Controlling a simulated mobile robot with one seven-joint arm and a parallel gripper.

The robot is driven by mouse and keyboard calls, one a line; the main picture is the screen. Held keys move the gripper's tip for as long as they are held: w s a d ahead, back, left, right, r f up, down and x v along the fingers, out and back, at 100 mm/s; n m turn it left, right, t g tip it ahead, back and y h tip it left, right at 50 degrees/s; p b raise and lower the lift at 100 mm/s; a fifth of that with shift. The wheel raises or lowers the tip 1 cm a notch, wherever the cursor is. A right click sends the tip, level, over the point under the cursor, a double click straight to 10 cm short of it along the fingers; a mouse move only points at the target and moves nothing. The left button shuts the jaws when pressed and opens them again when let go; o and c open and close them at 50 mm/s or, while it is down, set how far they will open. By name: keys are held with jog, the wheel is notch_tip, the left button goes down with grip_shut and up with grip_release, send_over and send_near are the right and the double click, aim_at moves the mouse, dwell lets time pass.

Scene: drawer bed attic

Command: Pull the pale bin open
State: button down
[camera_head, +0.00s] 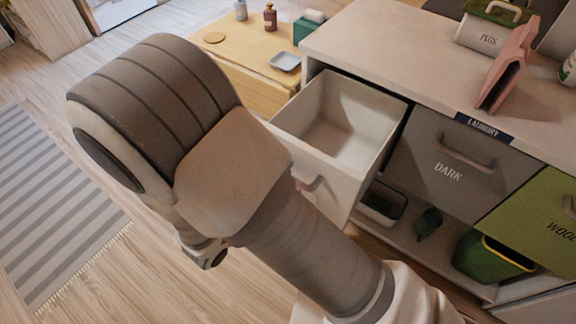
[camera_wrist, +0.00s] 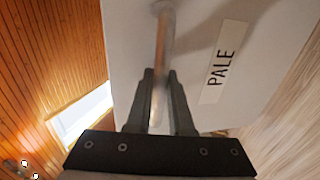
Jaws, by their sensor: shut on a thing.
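The pale bin (camera_head: 358,128) is a light drawer-like bin, pulled well out of the white cabinet at its left end. Its inside looks empty in the head view. In the wrist view its front (camera_wrist: 215,40) carries a label reading PALE. My gripper (camera_wrist: 160,80) is shut on the bar handle (camera_wrist: 161,35) of the pale bin, with the bar between its two fingers. In the head view my arm hides the gripper and part of the bin's front.
The grey DARK bin (camera_head: 455,165) and the green WOOL bin (camera_head: 540,225) are shut to the right. A pink object (camera_head: 508,65) stands on the cabinet top (camera_head: 385,45). A low wooden table (camera_head: 235,50) is behind. A striped rug (camera_head: 50,205) lies left on open floor.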

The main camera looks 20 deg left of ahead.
jog(key=c, duration=0.8)
grip_release()
jog(key=shift+s+a, duration=0.1)
jog(key=p+v, duration=0.2)
jog(key=v, duration=1.5)
